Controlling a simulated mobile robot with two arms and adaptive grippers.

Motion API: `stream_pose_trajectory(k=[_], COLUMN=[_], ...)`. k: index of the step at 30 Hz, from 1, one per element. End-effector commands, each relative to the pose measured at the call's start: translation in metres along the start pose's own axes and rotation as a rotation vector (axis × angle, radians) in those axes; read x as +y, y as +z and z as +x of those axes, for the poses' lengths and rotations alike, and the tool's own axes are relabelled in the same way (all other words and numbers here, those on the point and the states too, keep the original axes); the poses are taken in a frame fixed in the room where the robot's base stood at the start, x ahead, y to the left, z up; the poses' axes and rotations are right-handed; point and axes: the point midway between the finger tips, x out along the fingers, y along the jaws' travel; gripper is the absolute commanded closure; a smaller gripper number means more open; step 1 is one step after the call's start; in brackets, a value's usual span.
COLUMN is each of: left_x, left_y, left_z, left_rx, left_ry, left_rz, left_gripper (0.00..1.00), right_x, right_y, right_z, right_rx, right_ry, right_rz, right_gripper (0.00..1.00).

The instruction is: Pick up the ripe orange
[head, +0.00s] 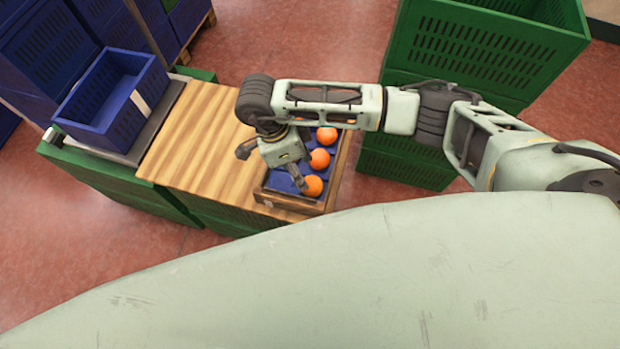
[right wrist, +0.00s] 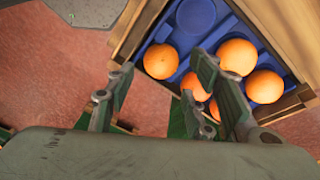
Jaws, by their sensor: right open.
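Several oranges lie in a wooden tray (head: 290,208) with a blue insert at the right end of the wooden tabletop. Three show in the head view: a far one (head: 326,135), a middle one (head: 319,158) and a near one (head: 313,185). All look alike in orange colour; I cannot tell which is the ripe one. My right gripper (head: 272,168) is open and empty, over the tray's left side. In the right wrist view, one orange (right wrist: 160,61) shows between its spread fingers. Others (right wrist: 237,57) sit beside or partly behind the right finger. My left gripper is not in view.
A blue crate (head: 112,100) stands on a grey platform left of the wooden tabletop (head: 195,150). Green crates (head: 480,50) stand to the right and more blue crates (head: 45,45) at the back left. The tabletop's middle is clear.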

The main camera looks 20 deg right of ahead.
Motion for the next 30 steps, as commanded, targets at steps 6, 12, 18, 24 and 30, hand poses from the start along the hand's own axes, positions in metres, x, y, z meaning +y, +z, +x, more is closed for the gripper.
stream_pose_trajectory(k=[6,12,18,24,30], left_x=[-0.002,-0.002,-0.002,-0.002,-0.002], left_y=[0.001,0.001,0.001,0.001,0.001], left_z=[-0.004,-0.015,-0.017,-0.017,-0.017], left_rx=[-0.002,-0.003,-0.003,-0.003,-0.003], left_ry=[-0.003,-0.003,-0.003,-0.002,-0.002], left_rz=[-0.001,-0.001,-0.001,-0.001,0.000], left_gripper=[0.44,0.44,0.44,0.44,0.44], right_x=[-0.001,0.001,0.001,0.000,0.000], right_y=[-0.007,-0.011,-0.011,-0.010,-0.010], right_z=[0.023,0.049,0.073,0.076,0.076], right_rx=[0.023,0.021,0.018,0.017,0.017], right_ry=[-0.003,0.001,-0.002,-0.004,-0.004], right_rz=[0.003,0.003,0.002,0.001,0.001], right_gripper=[0.52,0.52,0.52,0.52,0.63])
